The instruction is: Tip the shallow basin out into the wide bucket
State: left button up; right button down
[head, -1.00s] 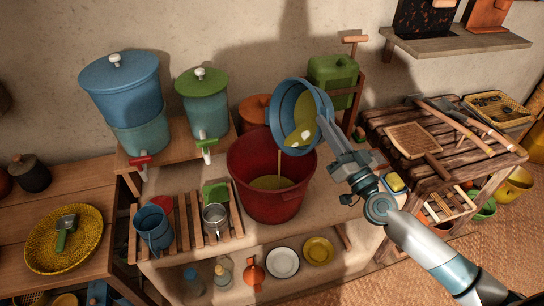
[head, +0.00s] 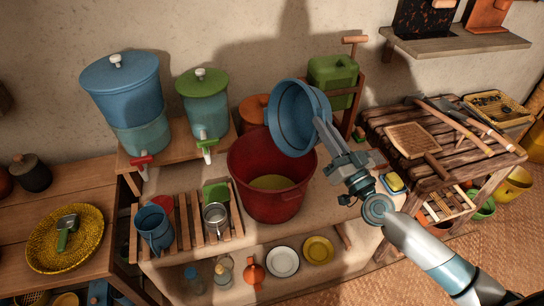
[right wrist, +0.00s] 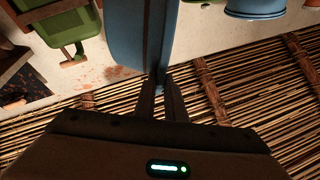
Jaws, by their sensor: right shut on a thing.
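The shallow basin (head: 291,116) is blue and tilted steeply on its side above the right rim of the wide bucket, its open side facing left. Its inside looks empty. The wide bucket (head: 265,205) is dark red and stands upright on the ledge, with yellow-green liquid (head: 271,182) in its bottom. My right gripper (head: 324,128) is shut on the basin's right edge. In the right wrist view the gripper (right wrist: 160,82) is shut on the blue wall of the basin (right wrist: 140,35). My left gripper is not in view.
Two lidded dispensers, one blue (head: 125,95) and one green (head: 205,105), stand left of the bucket. A slatted rack (head: 182,238) holds a blue mug (head: 153,228) and a metal cup (head: 215,217). A green jerrycan (head: 333,75) stands behind the basin. A slatted table (head: 470,150) is at the right.

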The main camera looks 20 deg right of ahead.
jog(key=shift+w+d+r+m+h+p, duration=0.15)
jog(key=shift+d+m+h+p, duration=0.1)
jog(key=shift+d+m, duration=0.15)
jog(key=shift+w+d+m+h+p, duration=0.1)
jog(key=shift+d+m+h+p, duration=0.1)
jog(key=shift+d+m, duration=0.15)
jog(key=d+m+h+p, duration=0.1)
jog(key=m, duration=0.1)
jog(key=w+d+m+p, duration=0.1)
jog(key=d+m, duration=0.1)
jog(key=shift+d+h+p, duration=0.15)
jog(key=shift+h+p, duration=0.15)
jog(key=shift+h, duration=0.05)
